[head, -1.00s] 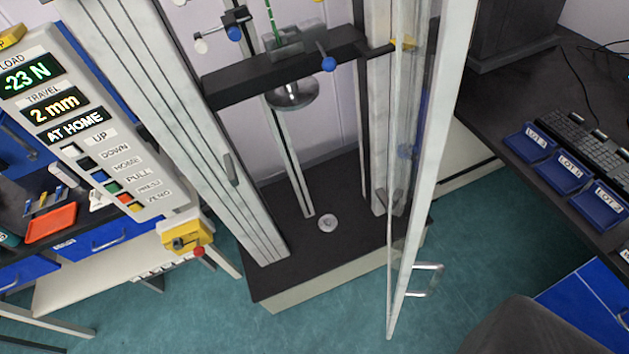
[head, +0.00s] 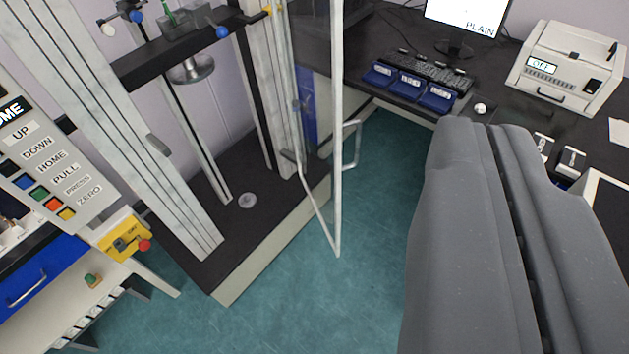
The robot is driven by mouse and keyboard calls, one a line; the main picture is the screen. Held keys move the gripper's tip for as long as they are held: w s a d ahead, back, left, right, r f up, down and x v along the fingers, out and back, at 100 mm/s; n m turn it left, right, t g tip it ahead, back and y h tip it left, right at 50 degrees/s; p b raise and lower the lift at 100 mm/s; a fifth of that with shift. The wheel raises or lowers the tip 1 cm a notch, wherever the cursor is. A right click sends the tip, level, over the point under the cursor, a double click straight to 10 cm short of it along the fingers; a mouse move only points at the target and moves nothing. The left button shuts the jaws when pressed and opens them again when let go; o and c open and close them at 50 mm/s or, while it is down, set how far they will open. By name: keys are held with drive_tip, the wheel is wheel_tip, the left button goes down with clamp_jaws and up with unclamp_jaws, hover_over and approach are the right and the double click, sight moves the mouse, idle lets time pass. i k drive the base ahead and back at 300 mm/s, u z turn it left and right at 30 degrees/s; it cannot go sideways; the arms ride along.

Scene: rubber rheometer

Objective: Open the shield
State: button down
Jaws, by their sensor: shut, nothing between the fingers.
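The shield (head: 336,120) is a clear pane in a pale frame at the right column of the rheometer. It stands swung out from the machine, its lower corner over the green floor past the base, so the front of the test space is uncovered. Its metal handle (head: 352,147) is on the pane's right side. My gripper (head: 492,150), large and grey, fills the lower right of the view, partly cut off by the edge. It is shut and empty, apart from the handle and to its right. The far part of the pane is hard to make out.
A control panel (head: 50,165) and a yellow switch box (head: 124,240) are at the left. The black machine base (head: 205,215) has a pale front. At the right a dark desk holds blue trays (head: 409,88) and a white printer-like device (head: 568,65). Floor (head: 370,215) is free between.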

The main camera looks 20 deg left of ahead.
sight(336, 6)
drive_tip(key=u, duration=0.15)
drive_tip(key=i, duration=0.85)
drive_tip(key=u, duration=0.25)
